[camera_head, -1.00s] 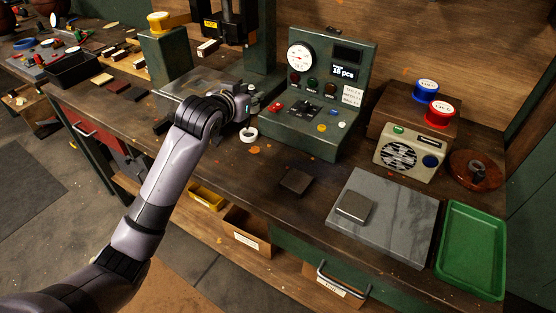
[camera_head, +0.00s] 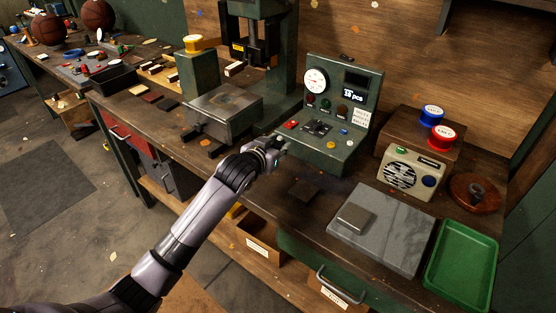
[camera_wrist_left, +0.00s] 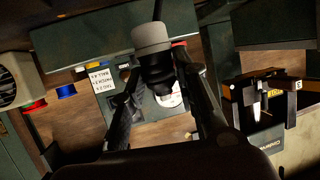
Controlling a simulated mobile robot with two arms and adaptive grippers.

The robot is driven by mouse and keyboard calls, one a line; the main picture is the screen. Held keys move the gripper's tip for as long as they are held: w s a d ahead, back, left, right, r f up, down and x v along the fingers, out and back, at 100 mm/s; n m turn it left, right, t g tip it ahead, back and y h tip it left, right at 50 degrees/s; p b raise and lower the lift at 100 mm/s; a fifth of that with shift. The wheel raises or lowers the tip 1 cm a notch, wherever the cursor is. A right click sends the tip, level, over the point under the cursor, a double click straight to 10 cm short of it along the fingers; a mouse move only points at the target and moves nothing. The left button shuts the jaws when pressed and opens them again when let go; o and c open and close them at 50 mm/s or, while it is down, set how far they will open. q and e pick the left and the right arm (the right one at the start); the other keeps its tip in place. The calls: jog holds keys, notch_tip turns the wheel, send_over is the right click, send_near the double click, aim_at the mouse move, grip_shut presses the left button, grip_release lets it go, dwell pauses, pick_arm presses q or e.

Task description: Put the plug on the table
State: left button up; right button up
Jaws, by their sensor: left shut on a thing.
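My left gripper (camera_head: 279,150) is over the workbench, in front of the green control box (camera_head: 330,125). In the left wrist view its two dark fingers (camera_wrist_left: 158,75) close on a short round thing with a light grey end and a black body, which I take to be the plug (camera_wrist_left: 152,38). In the head view the held thing is too small and hidden to make out. The table's wooden top (camera_head: 265,205) runs below the gripper. The gap between the held thing and the top cannot be judged. My right gripper is not in view.
A dark square pad (camera_head: 305,188) lies right of the gripper. Further right are a grey marble slab (camera_head: 395,235) with a metal block, a beige fan box (camera_head: 408,175) and a green tray (camera_head: 460,265). A press (camera_head: 222,112) stands left. Bare wood lies around the pad.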

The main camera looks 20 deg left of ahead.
pick_arm(q)
jog(key=shift+f, duration=0.75)
notch_tip(320, 180, down, 4)
jog(key=shift+r, duration=0.25)
jog(key=shift+f, duration=0.3)
jog(key=o, duration=0.7)
jog(key=shift+c, duration=0.2)
jog(key=o, duration=0.4)
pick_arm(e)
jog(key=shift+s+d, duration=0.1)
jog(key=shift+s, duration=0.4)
